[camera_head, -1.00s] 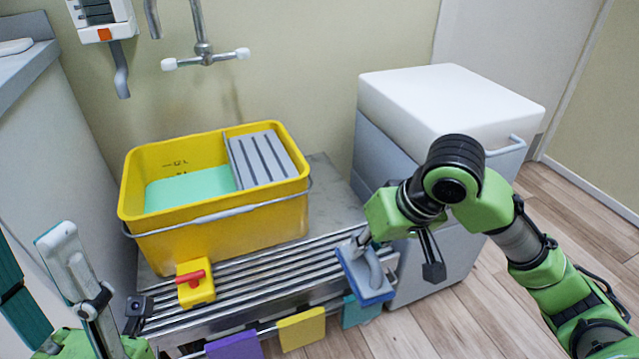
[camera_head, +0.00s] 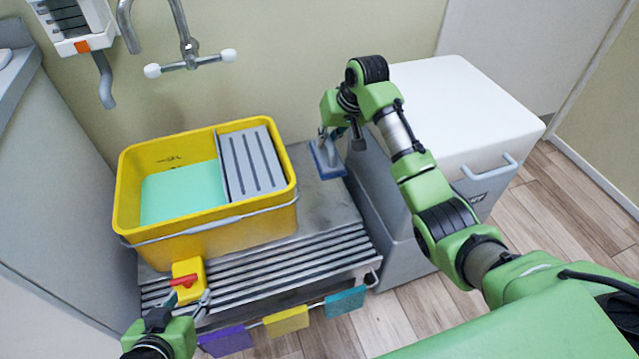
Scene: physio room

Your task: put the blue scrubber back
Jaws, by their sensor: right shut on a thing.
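The blue scrubber (camera_head: 328,160) has a blue base and a grey handle. My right gripper (camera_head: 328,136) is shut on its handle, at the back right of the steel bench, to the right of the yellow bucket. I cannot tell whether the scrubber's base touches the bench top. My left gripper (camera_head: 183,304) is at the bottom left with its fingers apart and empty. It is close to a yellow block with a red lever (camera_head: 188,280) at the bench's front left.
The yellow bucket (camera_head: 225,230) holds green liquid and a grey slotted insert (camera_head: 252,163). The steel bench (camera_head: 335,196) has a slatted front, with purple, yellow and teal cloths hanging below. A white-topped cabinet (camera_head: 462,98) stands to the right. A wall tap (camera_head: 188,62) is above.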

